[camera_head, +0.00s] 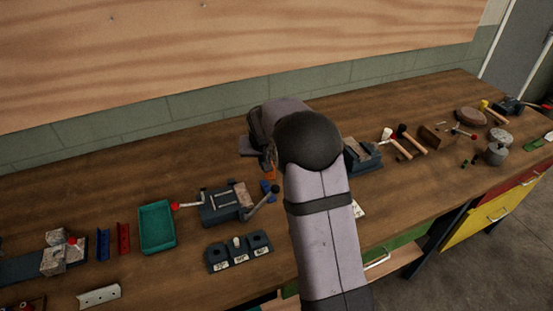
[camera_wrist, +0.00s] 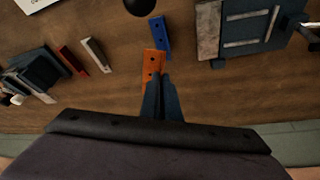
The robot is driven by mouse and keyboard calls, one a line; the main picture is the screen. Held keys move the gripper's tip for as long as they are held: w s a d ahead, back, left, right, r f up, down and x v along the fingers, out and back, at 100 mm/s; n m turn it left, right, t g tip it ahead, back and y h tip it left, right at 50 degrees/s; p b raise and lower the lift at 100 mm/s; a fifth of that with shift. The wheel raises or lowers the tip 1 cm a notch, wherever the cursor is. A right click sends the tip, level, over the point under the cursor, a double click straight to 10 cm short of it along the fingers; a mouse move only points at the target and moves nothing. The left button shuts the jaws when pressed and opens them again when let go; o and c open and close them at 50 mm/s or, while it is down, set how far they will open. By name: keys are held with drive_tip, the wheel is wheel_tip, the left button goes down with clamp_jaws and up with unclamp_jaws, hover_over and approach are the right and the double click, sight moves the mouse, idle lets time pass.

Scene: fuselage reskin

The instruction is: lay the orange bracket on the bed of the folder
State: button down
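The orange bracket (camera_wrist: 153,62) lies on the wooden bench in the wrist view, with holes in its upper face. In the head view only a small orange patch (camera_head: 271,174) shows beside my arm. My gripper (camera_wrist: 161,78) points down at the bracket, its dark fingertips close together and overlapping the bracket's lower part. I cannot tell whether they grip it or hover over it. The folder (camera_head: 225,207) appears to be the blue-grey tool with levers and pale bars on its bed. It also shows at upper right in the wrist view (camera_wrist: 262,30).
A blue bracket (camera_wrist: 160,36) lies just beyond the orange one. A green tray (camera_head: 157,228) and a dark block with labels (camera_head: 238,252) stand near the folder. Another blue-grey tool (camera_head: 362,158) stands right of my arm. Bare bench lies behind the folder.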

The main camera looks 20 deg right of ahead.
drive_tip(key=a+r+m+g+h+p, duration=0.1)
drive_tip(key=a+m+g+p, duration=0.3)
drive_tip(key=a+m, duration=0.9)
drive_tip(key=shift+a+r+h+p, duration=0.2)
drive_tip(key=shift+a+h+p, duration=0.5)
drive_tip(key=shift+h+p, duration=0.15)
drive_tip(key=shift+w, duration=0.1)
drive_tip(key=shift+f+b, duration=2.2)
drive_tip(key=shift+f, duration=0.6)
drive_tip(key=shift+f+b, duration=0.65)
drive_tip(key=c, duration=1.9)
unclamp_jaws()
drive_tip(key=shift+c, duration=0.2)
drive_tip(key=shift+r, duration=0.1)
drive_tip(key=b+v, duration=0.2)
drive_tip(key=v, duration=0.5)
